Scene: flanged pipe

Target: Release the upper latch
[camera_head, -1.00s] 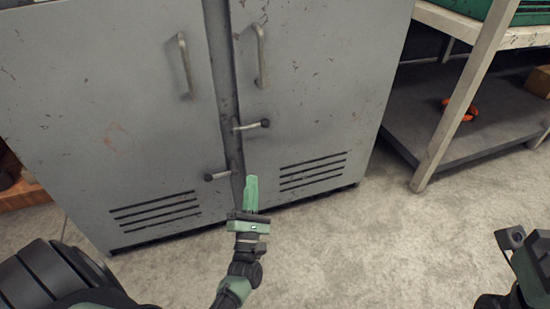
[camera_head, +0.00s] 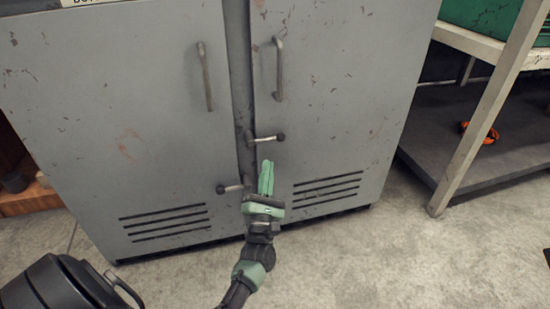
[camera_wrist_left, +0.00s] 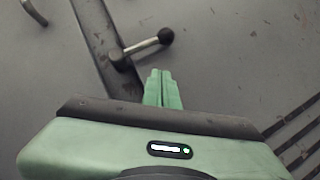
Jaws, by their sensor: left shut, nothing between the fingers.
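The upper latch (camera_head: 265,138) is a short metal lever with a dark knob, lying about level across the seam between the two grey cabinet doors. Its knob points right. In the left wrist view the upper latch (camera_wrist_left: 148,45) shows just above the fingertips. The lower latch (camera_head: 233,188) sits below and to the left, its knob pointing left. My left gripper (camera_head: 267,166) is shut and empty, fingers pointing up, just below the upper latch knob in the picture. I cannot tell whether it touches. My right gripper is out of view.
The left door (camera_head: 110,90) and right door (camera_head: 340,95) are closed, with handles (camera_head: 205,77) and (camera_head: 279,70) above the latches. A shelf unit (camera_head: 475,125) with a pale post stands at the right.

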